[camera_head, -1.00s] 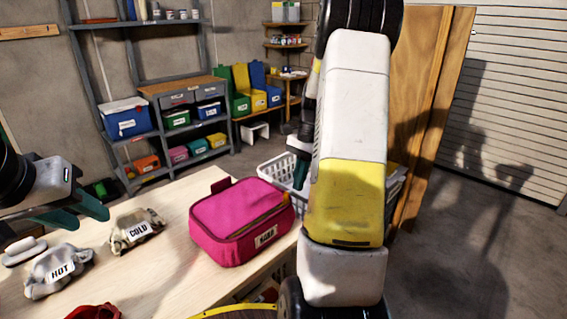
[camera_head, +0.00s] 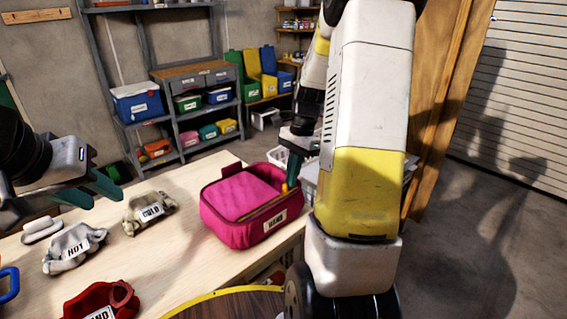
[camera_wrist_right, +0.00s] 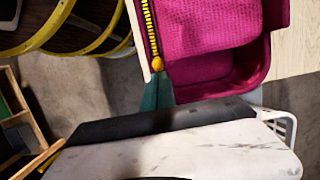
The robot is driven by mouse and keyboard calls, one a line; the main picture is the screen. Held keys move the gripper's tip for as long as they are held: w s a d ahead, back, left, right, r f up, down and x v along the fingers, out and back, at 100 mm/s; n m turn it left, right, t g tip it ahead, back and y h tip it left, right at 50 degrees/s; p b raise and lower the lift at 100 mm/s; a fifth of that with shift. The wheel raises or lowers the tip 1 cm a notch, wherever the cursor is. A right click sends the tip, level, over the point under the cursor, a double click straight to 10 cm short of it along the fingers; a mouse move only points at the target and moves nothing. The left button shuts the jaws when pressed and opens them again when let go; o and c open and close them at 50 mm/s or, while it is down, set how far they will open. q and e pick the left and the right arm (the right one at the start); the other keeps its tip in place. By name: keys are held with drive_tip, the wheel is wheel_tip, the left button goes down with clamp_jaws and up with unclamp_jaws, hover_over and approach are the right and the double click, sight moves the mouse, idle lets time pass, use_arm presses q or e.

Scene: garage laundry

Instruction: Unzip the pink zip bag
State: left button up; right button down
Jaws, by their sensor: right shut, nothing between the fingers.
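The pink zip bag (camera_head: 240,232) stands on the wooden table near its right edge, with a white label on its front. Its top is partly open, with the lid panel sitting lower than the rim at the right. In the right wrist view the yellow zipper (camera_wrist_right: 150,28) runs down to a round yellow pull (camera_wrist_right: 157,64). My right gripper (camera_head: 291,172) is shut, its teal tips (camera_wrist_right: 157,84) right at the pull, with nothing seen between them. My left gripper (camera_head: 98,190) is open and empty above the table's left side, away from the bag.
Cloth bundles labelled HOT (camera_head: 75,250) and COLD (camera_head: 148,212) and a red one (camera_head: 98,302) lie left of the bag. A white basket (camera_head: 345,165) stands beyond the table. A yellow-rimmed round top (camera_head: 225,306) is in front.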

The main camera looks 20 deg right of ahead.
drive_tip(key=s+a, duration=0.2)
drive_tip(key=a, duration=0.2)
drive_tip(key=s+a, duration=0.2)
drive_tip(key=a, duration=0.3)
drive_tip(key=s+a, duration=0.2)
drive_tip(key=a, duration=0.3)
drive_tip(key=shift+w, duration=0.15)
